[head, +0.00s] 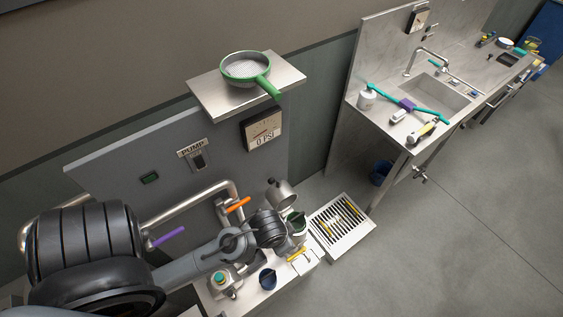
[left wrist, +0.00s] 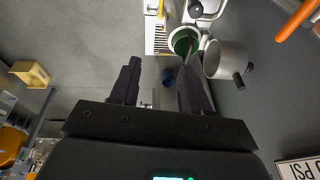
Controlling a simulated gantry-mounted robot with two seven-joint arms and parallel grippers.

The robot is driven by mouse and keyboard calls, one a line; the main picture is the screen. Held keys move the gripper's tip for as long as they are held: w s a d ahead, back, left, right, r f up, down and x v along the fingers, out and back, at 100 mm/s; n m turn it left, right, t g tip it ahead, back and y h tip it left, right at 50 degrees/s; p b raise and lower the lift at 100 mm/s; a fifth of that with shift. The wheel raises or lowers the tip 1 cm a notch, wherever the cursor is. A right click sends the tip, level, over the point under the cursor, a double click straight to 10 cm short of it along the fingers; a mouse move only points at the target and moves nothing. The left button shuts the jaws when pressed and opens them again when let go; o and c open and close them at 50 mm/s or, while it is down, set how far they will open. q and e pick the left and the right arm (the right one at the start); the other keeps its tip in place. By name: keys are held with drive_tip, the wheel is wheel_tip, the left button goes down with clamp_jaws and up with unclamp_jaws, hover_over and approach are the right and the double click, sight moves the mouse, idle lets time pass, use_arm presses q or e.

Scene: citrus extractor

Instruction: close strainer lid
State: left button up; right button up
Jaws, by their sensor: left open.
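The strainer housing (head: 298,236) stands on the machine's bench in the head view, with a dark green inside. It also shows in the left wrist view as a green-lined opening (left wrist: 184,42). Its round metal lid (head: 280,194) is swung open, tilted up beside the opening; in the left wrist view the lid (left wrist: 225,60) has a dark knob. My left gripper (left wrist: 162,75) is open and empty in that view. Its right finger is near the opening and the lid, without clear contact. In the head view, my arm partly hides the housing and the fingers are hard to make out.
Pipes with an orange lever (head: 238,204) and a purple lever (head: 169,236) run behind my arm. A dark blue cup (head: 267,278) stands on the bench. A green sieve (head: 245,67) sits on a wall shelf. A floor grate (head: 358,239) lies to the right.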

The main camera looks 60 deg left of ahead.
use_arm(q)
drive_tip(key=w+a+r+n+y+p, duration=0.1)
drive_tip(key=w+a+r+n+p, duration=0.2)
drive_tip(key=w+a+r+p, duration=0.4)
drive_tip(key=n+g+h+b, duration=0.1)
drive_tip(key=n+g+h, duration=0.15)
drive_tip(key=n, duration=0.75)
hover_over(278, 189)
drive_tip(key=w+a, duration=0.1)
wheel_tip(278, 189, down, 6)
drive_tip(key=shift+m+g+y, duration=0.25)
drive_tip(key=shift+m+g, duration=0.05)
drive_tip(key=shift+g, duration=0.05)
wheel_tip(278, 189, down, 10)
drive_tip(key=shift+a+f, duration=0.1)
drive_tip(key=shift+a, duration=0.05)
use_arm(e)
wheel_tip(278, 189, up, 9)
use_arm(q)
drive_tip(key=shift+c, duration=0.4)
clamp_jaws()
